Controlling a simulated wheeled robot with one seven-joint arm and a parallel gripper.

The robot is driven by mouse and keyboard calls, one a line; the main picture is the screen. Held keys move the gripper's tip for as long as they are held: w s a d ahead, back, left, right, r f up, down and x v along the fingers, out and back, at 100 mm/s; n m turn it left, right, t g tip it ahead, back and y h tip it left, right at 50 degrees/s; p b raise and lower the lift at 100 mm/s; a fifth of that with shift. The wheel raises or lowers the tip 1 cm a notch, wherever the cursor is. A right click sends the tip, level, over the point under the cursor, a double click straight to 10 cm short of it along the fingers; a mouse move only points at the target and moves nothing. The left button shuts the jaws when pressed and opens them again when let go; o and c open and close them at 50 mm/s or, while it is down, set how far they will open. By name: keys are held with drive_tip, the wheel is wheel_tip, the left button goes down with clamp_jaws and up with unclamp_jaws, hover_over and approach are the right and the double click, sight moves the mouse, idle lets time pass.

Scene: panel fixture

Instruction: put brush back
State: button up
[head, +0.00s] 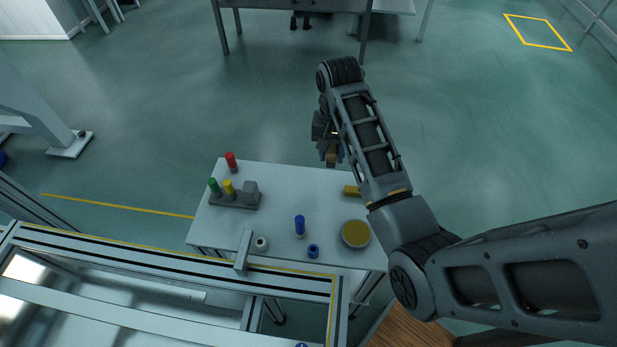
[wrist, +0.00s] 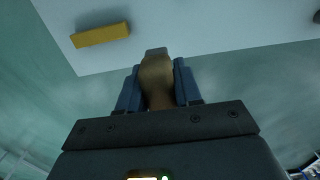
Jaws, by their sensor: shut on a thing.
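My gripper (head: 328,150) is near the far edge of the small white table in the head view, partly hidden by my own arm. In the wrist view its two blue fingers (wrist: 157,85) are shut on a tan, rounded thing with a greyish end, which looks like the brush (wrist: 156,72). A bit of the brush also shows below the gripper in the head view (head: 331,160). Its full shape is hidden by the fingers and palm. I cannot tell whether it touches the table.
The white table (head: 275,190) bears a yellow block (head: 352,191), a round yellow-topped dish (head: 355,233), a blue cylinder (head: 300,225), a blue ring (head: 313,251), a white ring (head: 261,243) and a grey holder (head: 235,201) with colored pegs. An aluminium frame (head: 180,255) runs along the near side.

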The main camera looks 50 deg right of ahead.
hover_over(309, 185)
wheel_tip(309, 185, down, 4)
drive_tip(key=shift+r, duration=0.2)
drive_tip(key=shift+a+f, duration=0.1)
drive_tip(key=shift+f, duration=1.9)
drive_tip(key=shift+f, duration=0.15)
drive_tip(key=o, duration=1)
wheel_tip(309, 185, up, 12)
drive_tip(key=shift+r, duration=0.2)
drive_tip(key=shift+w, duration=0.1)
